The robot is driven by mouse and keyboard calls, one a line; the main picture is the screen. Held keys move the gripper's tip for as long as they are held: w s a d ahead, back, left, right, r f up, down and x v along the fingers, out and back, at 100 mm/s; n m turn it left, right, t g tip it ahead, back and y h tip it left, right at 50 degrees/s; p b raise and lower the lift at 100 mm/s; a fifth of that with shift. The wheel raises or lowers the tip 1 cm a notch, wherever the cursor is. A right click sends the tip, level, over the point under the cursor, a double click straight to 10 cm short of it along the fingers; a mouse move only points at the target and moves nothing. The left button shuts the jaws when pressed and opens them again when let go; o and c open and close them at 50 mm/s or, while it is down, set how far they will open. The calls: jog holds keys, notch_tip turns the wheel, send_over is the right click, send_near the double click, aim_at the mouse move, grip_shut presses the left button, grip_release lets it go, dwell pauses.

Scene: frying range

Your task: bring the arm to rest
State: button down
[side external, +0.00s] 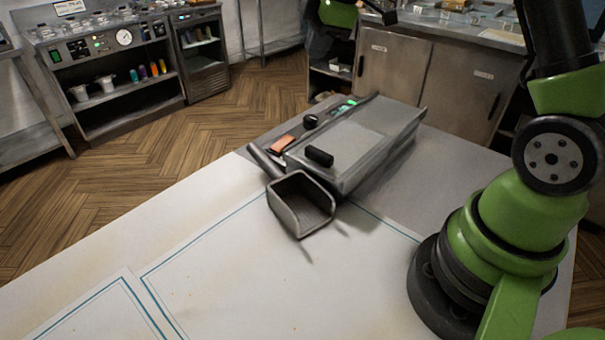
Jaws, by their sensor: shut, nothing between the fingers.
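My green and black arm rises from its round base at the right edge of the table, and its upper part leaves the picture at the top. My gripper is not in view. On the table (190,245) stands a low steel frying unit (365,145) with a green lit display, a dark knob and an orange part on its top. A grey open-topped metal basket or scoop (300,205) sits at the unit's near end; I cannot tell whether it is attached. No gripper shows beside either of them.
The front and left of the white table are clear, with blue line borders on its surface. Behind are wooden flooring, a steel counter (110,70) with bottles and cups at left, and steel cabinets (395,75). A green and black shape (338,13) shows at the top edge.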

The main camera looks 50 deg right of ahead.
jog(key=s+a+r+m+t, duration=0.1)
jog(key=s+a+r+m, duration=0.3)
jog(key=s+a+r, duration=0.15)
jog(key=s+a+m+t+y, duration=0.1)
jog(key=s+a+m, duration=0.2)
jog(key=s, duration=0.6)
jog(key=s+a+r+m+t, duration=0.1)
jog(key=s+a+m, duration=0.3)
jog(key=s+m, duration=0.4)
jog(key=shift+s+a+r+y, duration=0.2)
jog(key=shift+s+y, duration=0.2)
jog(key=shift+s, duration=0.2)
